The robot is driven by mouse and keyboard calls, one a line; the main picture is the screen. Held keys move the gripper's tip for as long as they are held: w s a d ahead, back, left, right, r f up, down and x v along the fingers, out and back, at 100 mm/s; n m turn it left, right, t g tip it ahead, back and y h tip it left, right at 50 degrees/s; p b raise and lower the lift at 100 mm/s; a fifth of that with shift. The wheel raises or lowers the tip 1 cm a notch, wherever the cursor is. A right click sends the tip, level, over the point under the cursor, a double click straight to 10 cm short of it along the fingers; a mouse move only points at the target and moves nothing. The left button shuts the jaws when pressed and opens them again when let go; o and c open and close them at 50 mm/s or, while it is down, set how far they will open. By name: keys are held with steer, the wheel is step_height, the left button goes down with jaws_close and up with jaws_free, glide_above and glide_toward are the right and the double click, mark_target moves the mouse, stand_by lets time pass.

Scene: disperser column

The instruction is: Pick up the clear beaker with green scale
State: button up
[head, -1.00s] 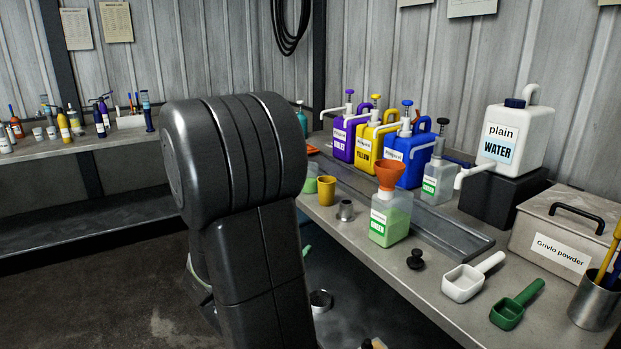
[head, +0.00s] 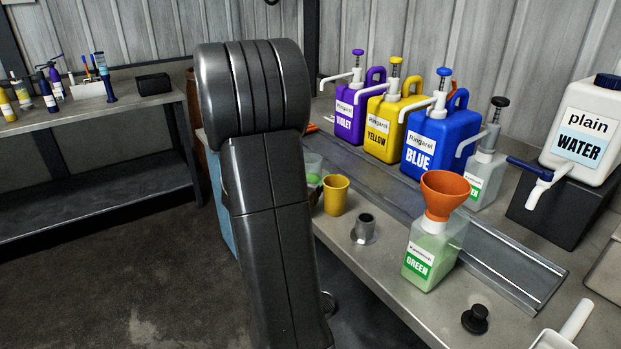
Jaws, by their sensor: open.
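A clear beaker (head: 313,164) stands on the workbench, left of the yellow cup and just right of my arm. Green shows low on it; I cannot tell whether this is a scale or contents. Part of its left side is hidden behind my arm. My dark arm fills the middle of the view, and my gripper is not in view.
A yellow cup (head: 336,196) and a small metal cup (head: 365,229) stand near the beaker. A green-labelled bottle (head: 433,255) carries an orange funnel (head: 446,192). Violet (head: 349,121), yellow (head: 391,132) and blue (head: 432,145) pump jugs line the back, behind a metal channel (head: 520,272).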

steer(key=x, duration=0.2)
steer(key=shift+w+d, duration=0.15)
steer(key=shift+w, duration=0.15)
steer(key=c, duration=1.1)
steer(key=shift+o, duration=0.2)
